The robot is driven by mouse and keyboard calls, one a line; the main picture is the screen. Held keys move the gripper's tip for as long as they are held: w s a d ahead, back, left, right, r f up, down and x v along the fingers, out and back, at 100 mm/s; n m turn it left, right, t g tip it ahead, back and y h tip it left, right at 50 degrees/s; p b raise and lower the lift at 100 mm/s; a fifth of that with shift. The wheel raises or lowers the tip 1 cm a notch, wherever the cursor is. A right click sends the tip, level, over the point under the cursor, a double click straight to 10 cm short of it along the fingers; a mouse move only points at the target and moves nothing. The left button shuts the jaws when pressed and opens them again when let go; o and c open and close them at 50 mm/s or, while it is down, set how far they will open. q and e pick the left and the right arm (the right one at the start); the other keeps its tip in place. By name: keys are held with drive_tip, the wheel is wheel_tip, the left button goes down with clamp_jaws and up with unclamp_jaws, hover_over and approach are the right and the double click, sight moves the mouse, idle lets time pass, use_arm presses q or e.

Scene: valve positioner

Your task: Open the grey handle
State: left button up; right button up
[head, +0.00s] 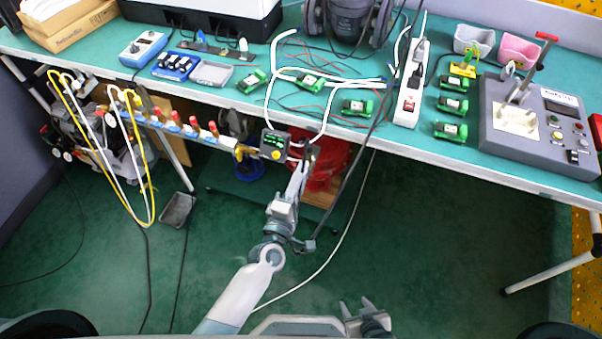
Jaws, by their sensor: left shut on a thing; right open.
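A black positioner box (273,145) with a green display and a yellow knob sits at the right end of the valve line, below the table's front edge. My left gripper (309,154) is at the box's right side, shut on a small part that its fingers mostly hide. I cannot make out whether that part is the grey handle; no other grey handle shows clearly on the valve line. White tubes run up from the box onto the table. My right gripper (366,314) is low at the bottom of the view, open and empty, far from the box.
The valve line (190,131) has several red-handled valves and yellow and white hoses at left. The green table (330,118) above holds several green devices, a power strip (411,95) and a grey control box (537,125) with a red-tipped lever. A black cable hangs just right of my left gripper.

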use_arm(q)
drive_tip(key=shift+f+m, duration=0.1)
drive_tip(key=shift+m, duration=0.3)
use_arm(e)
drive_tip(key=shift+w+a+r, duration=0.1)
drive_tip(key=shift+a+r, duration=0.05)
use_arm(q)
drive_tip(key=o, duration=1)
drive_tip(key=shift+o, duration=0.2)
drive_tip(key=shift+s, duration=0.1)
drive_tip(key=b+v, duration=0.2)
drive_tip(key=v, duration=1.5)
use_arm(e)
drive_tip(key=shift+s+d+f+g+h, duration=0.15)
drive_tip(key=shift+s+d+f+g, duration=0.3)
drive_tip(key=shift+d+f, duration=0.2)
drive_tip(key=shift+s+d+f+g+h, duration=0.15)
drive_tip(key=shift+s+d+f+g, duration=0.3)
drive_tip(key=shift+d+f, duration=0.15)
